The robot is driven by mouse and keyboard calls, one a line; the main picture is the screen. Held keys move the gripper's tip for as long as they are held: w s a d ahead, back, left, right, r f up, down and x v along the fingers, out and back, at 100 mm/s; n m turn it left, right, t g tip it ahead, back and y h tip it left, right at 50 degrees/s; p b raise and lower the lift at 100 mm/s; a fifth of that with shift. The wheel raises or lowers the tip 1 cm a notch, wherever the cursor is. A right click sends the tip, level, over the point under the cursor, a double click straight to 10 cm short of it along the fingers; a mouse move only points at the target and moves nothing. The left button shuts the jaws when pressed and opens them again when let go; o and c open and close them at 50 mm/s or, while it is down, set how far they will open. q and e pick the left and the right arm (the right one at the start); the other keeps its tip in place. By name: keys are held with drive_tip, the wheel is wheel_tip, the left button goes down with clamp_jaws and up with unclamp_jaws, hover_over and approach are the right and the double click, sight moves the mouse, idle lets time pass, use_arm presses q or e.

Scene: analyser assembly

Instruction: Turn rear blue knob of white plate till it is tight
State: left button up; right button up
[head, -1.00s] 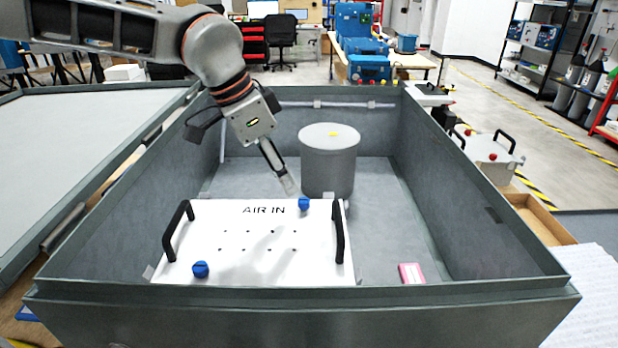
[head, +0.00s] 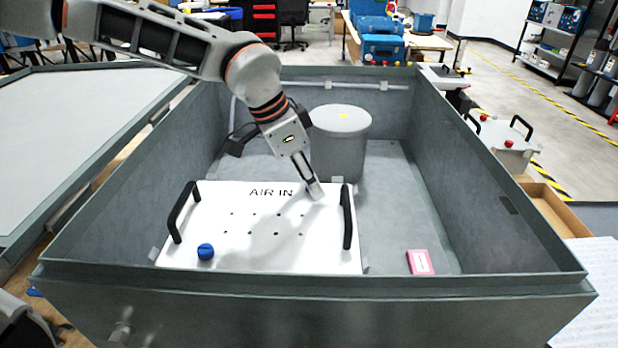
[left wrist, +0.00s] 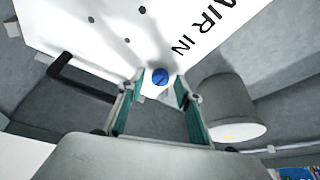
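The white plate (head: 240,200) marked "AIR IN" lies in the grey case, with a black handle on each side. Its front blue knob (head: 205,252) is in plain sight in the head view. The rear blue knob (left wrist: 159,77) shows in the left wrist view between the tips of my left gripper (left wrist: 160,82), with a gap visible on both sides. I cannot tell how far down the fingers reach around it. In the head view my left gripper (head: 314,189) points down at the plate's rear right corner and hides the rear knob. My right gripper is not in view.
A grey cylinder (head: 341,150) stands just behind and right of the gripper. A pink block (head: 420,262) lies on the case floor at front right. The case walls (head: 490,190) rise all around. The floor right of the plate is mostly clear.

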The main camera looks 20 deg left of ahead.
use_arm(q)
clamp_jaws()
